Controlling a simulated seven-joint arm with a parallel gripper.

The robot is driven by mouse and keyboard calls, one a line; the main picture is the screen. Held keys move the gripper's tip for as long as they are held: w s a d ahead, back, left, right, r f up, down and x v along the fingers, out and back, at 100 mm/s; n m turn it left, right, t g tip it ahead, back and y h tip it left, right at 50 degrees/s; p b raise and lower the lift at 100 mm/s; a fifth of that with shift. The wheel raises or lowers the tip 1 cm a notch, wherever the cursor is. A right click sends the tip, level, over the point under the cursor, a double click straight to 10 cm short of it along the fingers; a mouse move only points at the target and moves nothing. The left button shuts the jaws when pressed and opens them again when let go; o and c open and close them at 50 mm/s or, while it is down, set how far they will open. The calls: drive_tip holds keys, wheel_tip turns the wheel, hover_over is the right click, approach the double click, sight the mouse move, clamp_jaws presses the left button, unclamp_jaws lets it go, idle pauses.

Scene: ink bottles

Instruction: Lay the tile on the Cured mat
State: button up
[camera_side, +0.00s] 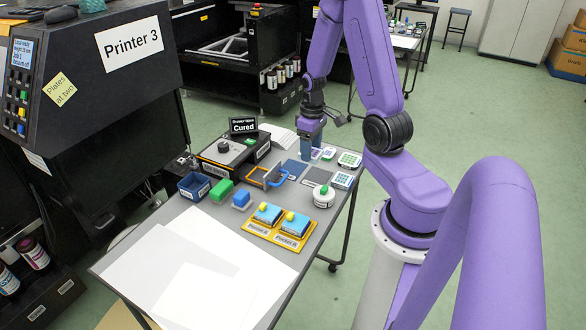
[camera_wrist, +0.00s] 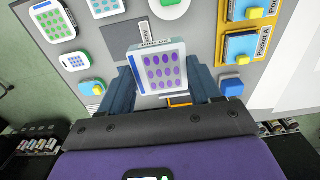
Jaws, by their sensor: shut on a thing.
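My gripper (camera_wrist: 160,85) is shut on a white tile (camera_wrist: 160,70) with purple dots, held between its two blue fingers in the wrist view. In the side view my gripper (camera_side: 312,146) is low over the far right part of the table, and the tile is small and partly hidden there. A black sign (camera_side: 244,126) reading "Cured" stands on the box to the left. I cannot tell which mat it names. A dark mat (camera_wrist: 188,28) also shows beyond the tile in the wrist view.
Dotted tiles (camera_side: 349,159) (camera_side: 343,180) lie at the table's right edge. White sheets (camera_side: 190,270) cover the near table.

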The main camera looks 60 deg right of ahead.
drive_tip(key=shift+s, duration=0.6)
drive_tip(key=w+d+f, duration=0.4)
drive_tip(key=w+d, duration=0.1)
drive_tip(key=w, duration=0.2)
hover_over(293, 167)
drive_tip(key=f, duration=0.4)
drive_tip(key=shift+s+a+f, duration=0.3)
drive_tip(key=shift+s+f, duration=0.1)
drive_tip(key=shift+w+d+f, duration=0.2)
drive_tip(key=shift+w+f, duration=0.05)
drive_tip(key=shift+f, duration=0.1)
drive_tip(key=shift+w+f, duration=0.1)
drive_tip(key=shift+f, duration=1.55)
drive_tip(key=shift+f, duration=0.2)
drive_tip(key=o, duration=0.7)
